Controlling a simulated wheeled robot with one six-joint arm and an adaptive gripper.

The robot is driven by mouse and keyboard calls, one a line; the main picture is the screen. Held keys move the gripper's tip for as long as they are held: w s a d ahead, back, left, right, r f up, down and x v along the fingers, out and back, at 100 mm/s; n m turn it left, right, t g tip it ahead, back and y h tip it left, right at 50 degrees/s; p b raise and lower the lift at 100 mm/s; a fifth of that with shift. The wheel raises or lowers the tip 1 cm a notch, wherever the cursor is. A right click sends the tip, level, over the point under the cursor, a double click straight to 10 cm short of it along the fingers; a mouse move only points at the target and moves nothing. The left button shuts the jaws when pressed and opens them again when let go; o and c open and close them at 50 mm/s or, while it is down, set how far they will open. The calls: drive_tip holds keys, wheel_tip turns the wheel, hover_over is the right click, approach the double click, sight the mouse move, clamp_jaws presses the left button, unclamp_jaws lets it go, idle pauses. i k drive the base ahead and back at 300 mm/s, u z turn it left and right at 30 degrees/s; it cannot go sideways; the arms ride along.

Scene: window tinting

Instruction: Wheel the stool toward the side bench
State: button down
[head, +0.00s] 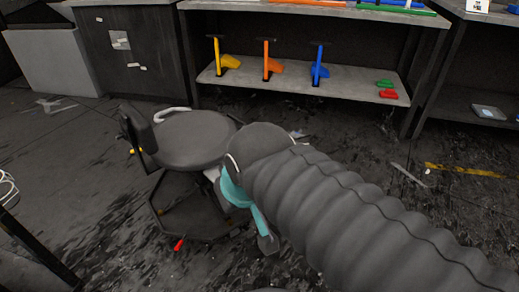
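The stool (190,140) stands left of the middle in the head view. It has a round dark seat, a small upright backrest (139,130) on its left and a wide dark base (185,218) on the floor. My sleeved arm reaches in from the lower right and ends close to the stool's right side, overlapping it in the picture. A teal part and a small grey tip show below my arm's end. My gripper's fingers cannot be made out, and contact with the stool cannot be told. A bench (300,78) with a lower shelf stands behind; whether it is the side bench is unclear.
Yellow, orange and blue tools (319,66) stand on the bench's lower shelf, with green and red pieces at its right. A dark cabinet (135,50) and a grey bin (52,62) stand at the back left. A red item (179,244) lies near the stool's base. Open floor lies left.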

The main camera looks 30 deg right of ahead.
sight(179, 205)
drive_tip(key=z, duration=0.7)
drive_tip(key=i, duration=0.9)
drive_tip(key=z, duration=0.1)
